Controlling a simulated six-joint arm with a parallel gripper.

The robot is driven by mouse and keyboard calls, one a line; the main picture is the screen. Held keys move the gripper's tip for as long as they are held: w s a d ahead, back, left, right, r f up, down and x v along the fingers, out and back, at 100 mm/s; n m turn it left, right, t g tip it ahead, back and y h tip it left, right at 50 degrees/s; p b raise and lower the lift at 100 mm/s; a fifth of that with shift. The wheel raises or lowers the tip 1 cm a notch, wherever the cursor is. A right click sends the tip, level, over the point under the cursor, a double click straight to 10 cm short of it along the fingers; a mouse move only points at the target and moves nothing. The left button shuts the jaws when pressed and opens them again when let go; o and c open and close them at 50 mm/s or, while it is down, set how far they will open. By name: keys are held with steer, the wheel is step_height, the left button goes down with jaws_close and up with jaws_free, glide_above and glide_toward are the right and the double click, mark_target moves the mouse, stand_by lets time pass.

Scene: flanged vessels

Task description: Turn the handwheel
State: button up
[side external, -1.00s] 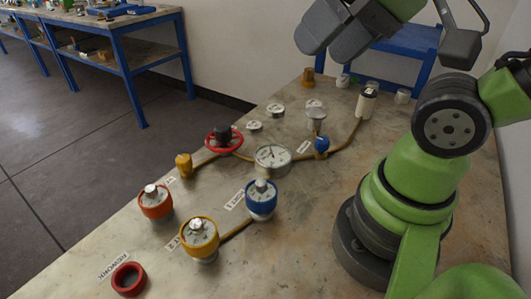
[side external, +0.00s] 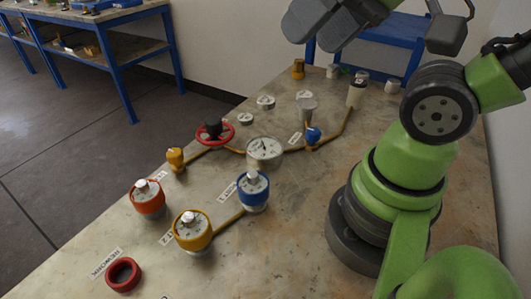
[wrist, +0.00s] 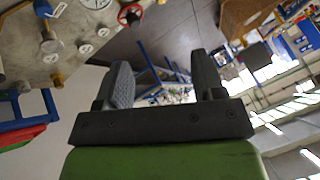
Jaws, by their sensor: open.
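The red handwheel (side external: 214,133) with a dark hub lies on the pipework at the left middle of the table in the side external view. It also shows at the top of the wrist view (wrist: 130,14), beyond the fingers. My gripper (side external: 318,30) is at the top of the side external view, high above the back of the table and well apart from the wheel. In the wrist view, my gripper (wrist: 166,82) has its two dark fingers spread, with nothing between them.
A round gauge (side external: 265,151) and a blue valve knob (side external: 313,135) sit right of the wheel. A yellow fitting (side external: 176,159) is at its left. Red, yellow and blue dial vessels stand nearer, with a red ring (side external: 123,274). A pale cylinder (side external: 357,91) stands at the back.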

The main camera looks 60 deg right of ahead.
steer(key=shift+o, duration=0.6)
steer(key=n+g+h, duration=0.2)
steer(key=n+g, duration=0.4)
steer(key=g, duration=0.1)
glide_above(213, 119)
step_height(213, 119, down, 16)
steer(key=shift+s+d+f, duration=0.1)
steer(key=shift+f, duration=0.15)
step_height(213, 119, down, 10)
steer(key=shift+f, duration=0.15)
steer(key=shift+c, duration=0.4)
